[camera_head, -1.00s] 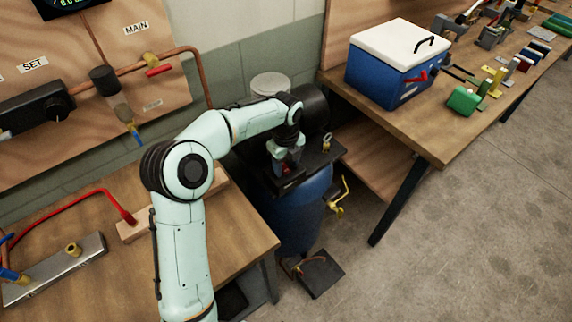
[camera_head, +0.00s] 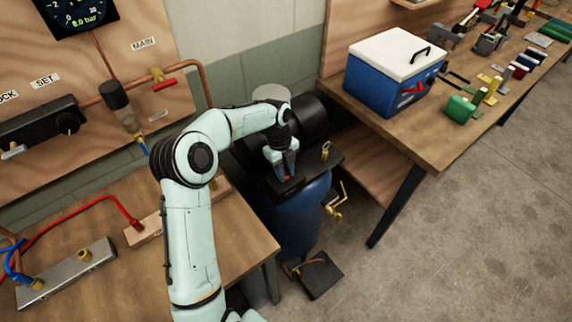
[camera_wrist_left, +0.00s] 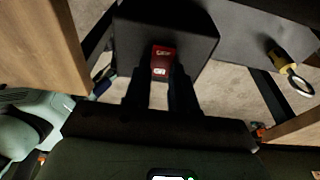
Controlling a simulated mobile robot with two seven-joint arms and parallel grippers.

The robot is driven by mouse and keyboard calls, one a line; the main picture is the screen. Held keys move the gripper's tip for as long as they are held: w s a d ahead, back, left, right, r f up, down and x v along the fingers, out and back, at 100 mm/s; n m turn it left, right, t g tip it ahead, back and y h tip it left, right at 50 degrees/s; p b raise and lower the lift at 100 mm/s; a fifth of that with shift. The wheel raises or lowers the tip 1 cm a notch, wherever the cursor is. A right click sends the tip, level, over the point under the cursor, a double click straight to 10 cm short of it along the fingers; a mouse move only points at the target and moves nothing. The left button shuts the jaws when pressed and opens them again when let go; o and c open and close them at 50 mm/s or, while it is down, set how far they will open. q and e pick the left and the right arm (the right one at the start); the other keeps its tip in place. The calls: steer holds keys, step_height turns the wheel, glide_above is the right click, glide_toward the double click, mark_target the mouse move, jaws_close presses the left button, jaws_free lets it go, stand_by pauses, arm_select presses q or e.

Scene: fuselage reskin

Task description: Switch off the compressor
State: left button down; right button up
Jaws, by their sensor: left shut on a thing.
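The compressor has a blue tank (camera_head: 300,222) and stands on the floor between the two benches, with a black top plate (camera_head: 322,163) and a black cylindrical motor (camera_head: 309,118). My left gripper (camera_head: 287,176) points down at a black box on top of it. In the left wrist view a red switch (camera_wrist_left: 163,58) with pale lettering sits on the dark box (camera_wrist_left: 195,35). The two dark fingers of my left gripper (camera_wrist_left: 161,85) are shut on the switch, one on each side. The lettering is too small to read surely. My right gripper is not in view.
A brass fitting with a ring (camera_head: 326,150) stands on the plate, and a yellow valve (camera_head: 338,212) sticks out from the tank's side. The right bench (camera_head: 430,150) carries a blue cool box (camera_head: 385,88). A wall gauge (camera_head: 84,12) reads about 8.0 bar.

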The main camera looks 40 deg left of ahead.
arm_select(q)
steer(key=shift+w+a+h, duration=0.1)
steer(key=shift+h, duration=0.2)
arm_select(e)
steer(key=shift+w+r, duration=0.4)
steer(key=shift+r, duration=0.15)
arm_select(q)
steer(key=c, duration=0.9)
jaws_free()
steer(key=shift+r, duration=0.1)
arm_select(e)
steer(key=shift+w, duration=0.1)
arm_select(q)
steer(key=p+v, duration=0.1)
steer(key=v, duration=1.2)
steer(key=shift+r+p, duration=0.1)
steer(key=shift+p, duration=0.3)
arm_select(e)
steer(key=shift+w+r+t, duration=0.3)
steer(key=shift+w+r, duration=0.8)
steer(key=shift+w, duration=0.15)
